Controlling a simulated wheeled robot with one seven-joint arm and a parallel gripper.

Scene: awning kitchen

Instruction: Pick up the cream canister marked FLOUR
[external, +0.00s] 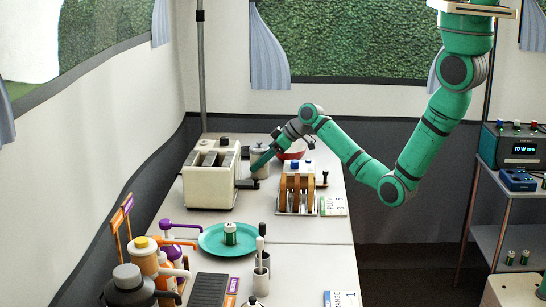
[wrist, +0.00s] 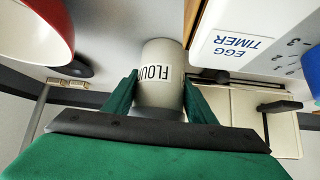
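The cream canister marked FLOUR (wrist: 160,94) stands between the two fingers of my gripper (wrist: 160,92) in the wrist view, its black lettering partly covered at the right. The fingers lie along both sides of the canister, very close to it; whether they press on it I cannot tell. In the external view the canister (external: 260,162) stands on the counter at the back, right of a cream toaster-like box, and my gripper (external: 264,158) reaches down to it from the upper right, hiding part of it.
A red bowl (external: 293,150) stands close behind at the right; it also shows in the wrist view (wrist: 36,28). The cream box (external: 211,176) is close at the left. A wooden-ended rack (external: 297,190) stands in front at the right. A teal plate (external: 212,246) lies nearer the front.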

